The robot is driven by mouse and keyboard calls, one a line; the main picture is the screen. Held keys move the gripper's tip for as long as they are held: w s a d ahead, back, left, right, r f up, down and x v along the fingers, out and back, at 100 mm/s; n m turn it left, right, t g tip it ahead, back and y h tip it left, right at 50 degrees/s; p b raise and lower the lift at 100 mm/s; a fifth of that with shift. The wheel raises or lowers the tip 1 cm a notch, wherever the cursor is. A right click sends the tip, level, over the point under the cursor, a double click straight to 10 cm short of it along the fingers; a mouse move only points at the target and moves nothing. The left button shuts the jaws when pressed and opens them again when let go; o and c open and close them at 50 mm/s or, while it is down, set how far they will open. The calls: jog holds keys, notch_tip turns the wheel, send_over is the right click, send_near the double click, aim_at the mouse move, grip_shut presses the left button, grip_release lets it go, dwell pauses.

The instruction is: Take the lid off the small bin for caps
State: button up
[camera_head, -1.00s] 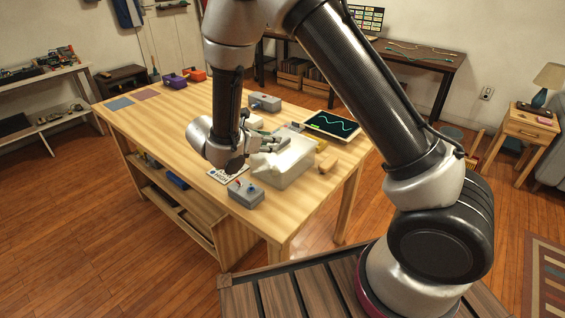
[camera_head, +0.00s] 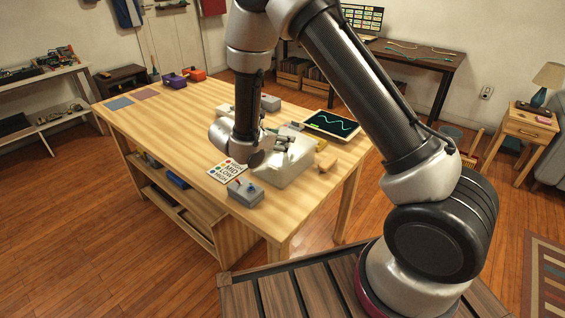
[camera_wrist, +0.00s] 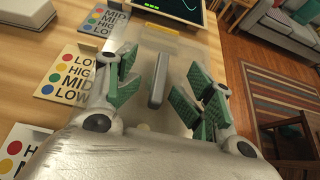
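A pale translucent bin (camera_head: 290,172) stands near the front right part of the wooden workbench, partly hidden by my gripper. In the wrist view its clear top (camera_wrist: 180,58) carries a narrow grey bar handle (camera_wrist: 158,80). My gripper (camera_head: 281,142) is over the bin in the head view. In the wrist view its green-padded fingers (camera_wrist: 165,92) are spread apart, with the handle between them in the picture. Gaps show on both sides of the handle, so neither finger appears to touch it. The bin's near part is hidden behind my gripper.
The workbench's left half (camera_head: 165,125) is mostly clear.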

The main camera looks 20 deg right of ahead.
jog(key=shift+s+d+f, duration=0.15)
jog(key=shift+s+f, duration=0.2)
jog(key=shift+f, duration=0.1)
jog(key=shift+c, duration=0.6)
jog(key=shift+r, duration=0.3)
grip_shut()
jog(key=shift+w+r, duration=0.1)
jog(key=shift+r, duration=0.4)
jog(key=shift+w+r, duration=0.15)
jog(key=shift+r, duration=0.8)
